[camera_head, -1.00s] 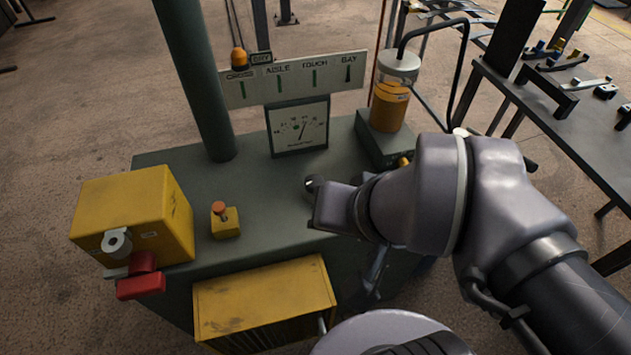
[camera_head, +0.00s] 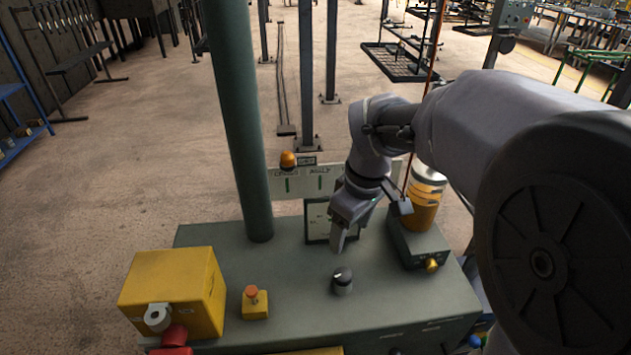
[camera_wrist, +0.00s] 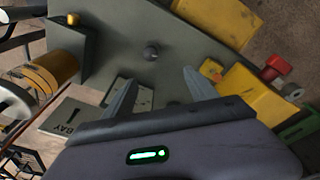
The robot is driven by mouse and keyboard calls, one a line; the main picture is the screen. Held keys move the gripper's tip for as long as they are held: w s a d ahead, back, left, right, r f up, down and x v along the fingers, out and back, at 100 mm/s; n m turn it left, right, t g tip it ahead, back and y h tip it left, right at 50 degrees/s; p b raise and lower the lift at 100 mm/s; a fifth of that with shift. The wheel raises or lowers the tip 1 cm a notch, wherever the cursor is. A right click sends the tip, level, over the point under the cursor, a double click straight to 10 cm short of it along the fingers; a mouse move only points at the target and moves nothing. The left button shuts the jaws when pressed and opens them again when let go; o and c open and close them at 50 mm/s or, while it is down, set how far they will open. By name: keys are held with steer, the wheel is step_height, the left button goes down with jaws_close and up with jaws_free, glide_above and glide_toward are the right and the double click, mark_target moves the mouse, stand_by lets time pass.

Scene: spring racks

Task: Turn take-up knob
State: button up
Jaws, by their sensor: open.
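A round dark knob (camera_head: 342,281) with a pale mark on top stands on the green-grey console top (camera_head: 290,300). It also shows in the wrist view (camera_wrist: 151,52), ahead of and between my two fingers. My gripper (camera_head: 338,244) is above and behind the knob in the head view, pointing down and apart from it. In the wrist view my gripper (camera_wrist: 158,82) has its fingers spread wide with nothing between them. The frames do not label which control is the take-up knob.
A yellow box (camera_head: 175,290) and an orange-topped button (camera_head: 252,298) lie left of the knob. The console top around the knob is clear.

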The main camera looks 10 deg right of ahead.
mark_target(343, 273)
steer(key=w+d+f+n+g+p, duration=0.1)
steer(key=w+f+n+g+p, duration=0.1)
steer(key=w+f+n, duration=0.35)
steer(key=shift+m+h, duration=0.25)
steer(key=shift+h, duration=0.05)
steer(key=f+b, duration=0.8)
steer(key=f, duration=0.9)
steer(key=shift+w+f, duration=0.15)
steer(key=shift+w, duration=0.05)
steer(key=shift+c, duration=0.5)
steer(key=c, duration=1.3)
